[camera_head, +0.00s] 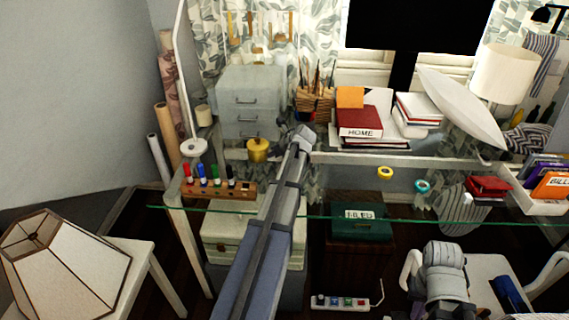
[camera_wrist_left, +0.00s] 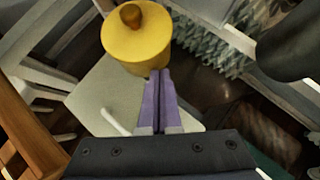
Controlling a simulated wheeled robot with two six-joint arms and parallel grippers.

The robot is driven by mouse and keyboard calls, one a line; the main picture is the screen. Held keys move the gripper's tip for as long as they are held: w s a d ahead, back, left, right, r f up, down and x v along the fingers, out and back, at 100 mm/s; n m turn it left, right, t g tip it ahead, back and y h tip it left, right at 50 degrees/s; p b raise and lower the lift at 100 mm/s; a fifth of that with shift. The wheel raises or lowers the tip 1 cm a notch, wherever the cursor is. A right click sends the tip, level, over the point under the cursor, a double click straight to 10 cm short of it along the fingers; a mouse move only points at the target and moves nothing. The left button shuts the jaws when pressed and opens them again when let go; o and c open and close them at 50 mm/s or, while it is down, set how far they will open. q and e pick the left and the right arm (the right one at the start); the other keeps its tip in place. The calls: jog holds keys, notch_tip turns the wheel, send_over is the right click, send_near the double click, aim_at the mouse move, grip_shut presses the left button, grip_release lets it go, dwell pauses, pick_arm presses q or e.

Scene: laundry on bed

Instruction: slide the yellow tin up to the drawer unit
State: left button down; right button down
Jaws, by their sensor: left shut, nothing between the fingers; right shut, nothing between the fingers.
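The yellow tin (camera_head: 258,150), with a brown knob on its lid, stands upright on the glass desk. It is just in front of the grey drawer unit (camera_head: 250,103), toward its right side; any gap between them is hard to judge. My left gripper (camera_head: 284,147) is low beside the tin, on its right in the head view. In the left wrist view the tin (camera_wrist_left: 137,42) is just beyond the closed purple fingertips (camera_wrist_left: 160,74). The fingers hold nothing; contact with the tin is unclear. My right gripper does not show; only part of my right arm appears at lower right.
A wooden marker rack (camera_head: 218,188) stands left of the tin, near the front glass edge. Behind the left gripper is a wooden pencil holder (camera_head: 314,104). Red binders (camera_head: 360,120) lie to the right. Yellow tape (camera_head: 385,172) lies on clear glass.

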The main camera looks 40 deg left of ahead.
pick_arm(q)
jog(key=shift+w+a, duration=0.1)
jog(key=shift+a, duration=0.3)
jog(key=shift+d, duration=0.15)
